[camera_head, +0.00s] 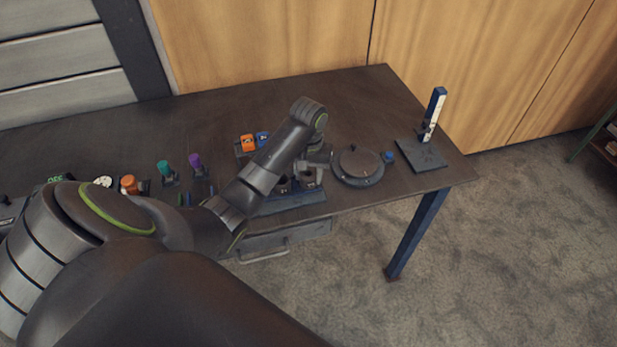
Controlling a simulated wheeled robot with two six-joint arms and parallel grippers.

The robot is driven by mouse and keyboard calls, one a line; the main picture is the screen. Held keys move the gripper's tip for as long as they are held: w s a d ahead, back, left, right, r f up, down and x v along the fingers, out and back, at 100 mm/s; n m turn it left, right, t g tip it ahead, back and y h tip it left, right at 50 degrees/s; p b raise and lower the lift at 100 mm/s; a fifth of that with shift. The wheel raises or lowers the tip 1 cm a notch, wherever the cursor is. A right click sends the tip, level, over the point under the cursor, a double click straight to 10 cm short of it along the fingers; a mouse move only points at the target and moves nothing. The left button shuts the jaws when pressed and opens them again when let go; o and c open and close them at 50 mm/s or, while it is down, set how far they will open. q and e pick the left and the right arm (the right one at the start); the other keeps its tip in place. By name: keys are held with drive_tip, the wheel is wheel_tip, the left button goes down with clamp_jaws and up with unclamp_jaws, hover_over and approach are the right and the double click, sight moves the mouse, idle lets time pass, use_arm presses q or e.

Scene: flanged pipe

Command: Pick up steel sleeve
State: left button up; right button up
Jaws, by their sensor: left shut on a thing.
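My left arm reaches in from the lower left over the table. I cannot tell whether the sleeve is clear of the tray. My right gripper is not in view.
A round dark turntable (358,166) stands just right of the gripper, with a blue knob (388,157) beside it. A blue and white post (434,113) rises from a flat base farther right. Orange (247,142), purple (196,161) and teal (163,167) items stand left. The back right tabletop is clear.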

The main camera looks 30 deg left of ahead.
use_arm(q)
drive_tip(key=shift+c, duration=0.9)
drive_tip(key=shift+r, duration=0.15)
drive_tip(key=shift+w+r, duration=0.1)
drive_tip(key=shift+r, duration=0.2)
wheel_tip(320, 180, up, 15)
drive_tip(key=p, duration=1.3)
drive_tip(key=shift+f, duration=0.2)
